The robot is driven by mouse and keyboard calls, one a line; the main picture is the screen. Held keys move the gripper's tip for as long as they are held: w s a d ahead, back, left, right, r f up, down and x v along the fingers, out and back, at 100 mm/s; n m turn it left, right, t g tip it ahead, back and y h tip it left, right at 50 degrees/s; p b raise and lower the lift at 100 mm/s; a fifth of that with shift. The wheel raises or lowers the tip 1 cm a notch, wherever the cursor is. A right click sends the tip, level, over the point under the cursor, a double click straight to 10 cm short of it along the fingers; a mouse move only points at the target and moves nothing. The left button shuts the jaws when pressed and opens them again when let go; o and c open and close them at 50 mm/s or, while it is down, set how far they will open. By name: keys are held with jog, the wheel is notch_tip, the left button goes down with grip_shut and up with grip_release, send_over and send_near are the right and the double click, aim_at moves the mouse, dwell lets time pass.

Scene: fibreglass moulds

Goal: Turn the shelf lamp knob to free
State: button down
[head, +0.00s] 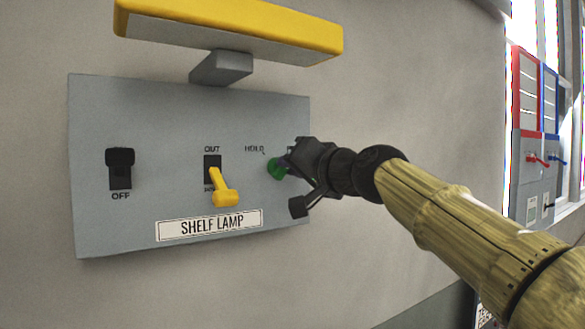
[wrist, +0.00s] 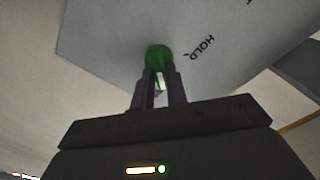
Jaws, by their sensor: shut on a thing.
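The shelf lamp panel (head: 180,120) is a grey plate on the wall, with a "SHELF LAMP" label (head: 208,225) at its lower middle. The green knob (head: 276,168) sits at the panel's right side, just below and right of the word "HOLD". My gripper (head: 285,164) reaches it from the right and is shut on it. In the wrist view the green knob (wrist: 158,58) shows between the tips of my gripper's two fingers (wrist: 159,80). The knob's pointer and any "free" marking are hidden or too small to tell.
Left of the knob are a yellow lever (head: 222,190) under "OUT" and a black switch (head: 120,168) above "OFF". A yellow-topped lamp hood (head: 230,30) juts out above the panel. Red and blue boards (head: 538,90) stand at the far right.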

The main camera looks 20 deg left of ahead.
jog(key=shift+m, duration=0.6)
jog(key=c, duration=1.4)
grip_release()
jog(key=b+v, duration=1.1)
jog(key=v, duration=0.6)
jog(key=shift+s+d, duration=0.1)
jog(key=shift+d, duration=0.05)
